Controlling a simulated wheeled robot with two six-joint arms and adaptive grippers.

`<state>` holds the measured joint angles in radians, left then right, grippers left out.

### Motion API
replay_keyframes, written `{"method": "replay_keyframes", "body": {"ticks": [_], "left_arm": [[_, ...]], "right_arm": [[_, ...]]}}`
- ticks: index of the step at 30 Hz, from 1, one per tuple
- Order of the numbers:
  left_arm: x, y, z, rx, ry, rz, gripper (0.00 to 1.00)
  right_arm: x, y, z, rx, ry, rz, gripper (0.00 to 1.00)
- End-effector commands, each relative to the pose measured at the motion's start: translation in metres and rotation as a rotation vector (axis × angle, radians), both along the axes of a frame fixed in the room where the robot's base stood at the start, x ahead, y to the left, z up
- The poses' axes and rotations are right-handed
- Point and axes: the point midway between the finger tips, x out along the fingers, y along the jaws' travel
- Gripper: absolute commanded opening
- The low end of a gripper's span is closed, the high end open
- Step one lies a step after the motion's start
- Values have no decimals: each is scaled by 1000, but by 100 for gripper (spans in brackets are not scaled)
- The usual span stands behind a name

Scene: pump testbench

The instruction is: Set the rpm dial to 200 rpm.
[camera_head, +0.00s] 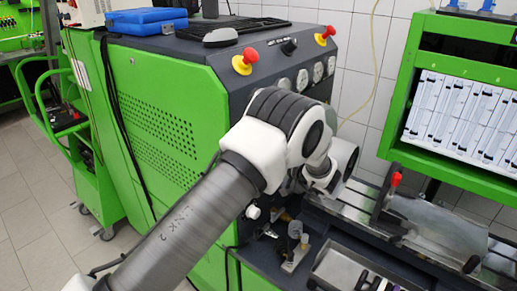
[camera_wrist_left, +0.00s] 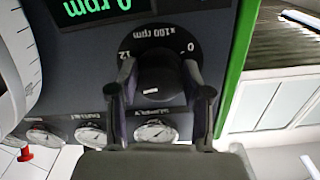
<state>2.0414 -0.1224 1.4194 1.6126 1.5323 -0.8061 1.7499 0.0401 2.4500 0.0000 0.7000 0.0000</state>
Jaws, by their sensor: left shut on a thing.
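The rpm dial (camera_wrist_left: 158,78) is a black knob on a round dark plate marked "x100 rpm", with 0 and 12 on its scale. It appears upside down in the left wrist view. My left gripper (camera_wrist_left: 160,82) has one finger on each side of the knob and is shut on it. A small white mark shows on the knob's face. A green digital display (camera_wrist_left: 97,8) beside the dial reads 0 rpm, also inverted. In the head view my left arm hides the dial and the fingers. My right gripper is in neither view.
Several round gauges (camera_wrist_left: 155,132) sit near the dial. In the head view, red stop buttons (camera_head: 244,62) stand on the green cabinet's (camera_head: 165,110) top, with a keyboard (camera_head: 235,27) and a blue case (camera_head: 147,21) behind. A metal tray (camera_head: 340,268) lies on the bench at lower right.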

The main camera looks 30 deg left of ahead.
Motion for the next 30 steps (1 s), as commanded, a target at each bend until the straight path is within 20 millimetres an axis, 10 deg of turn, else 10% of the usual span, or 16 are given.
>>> {"method": "replay_keyframes", "body": {"ticks": [30], "left_arm": [[1, 0, -7, -55, -725, -2, 14]], "right_arm": [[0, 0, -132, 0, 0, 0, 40]]}}
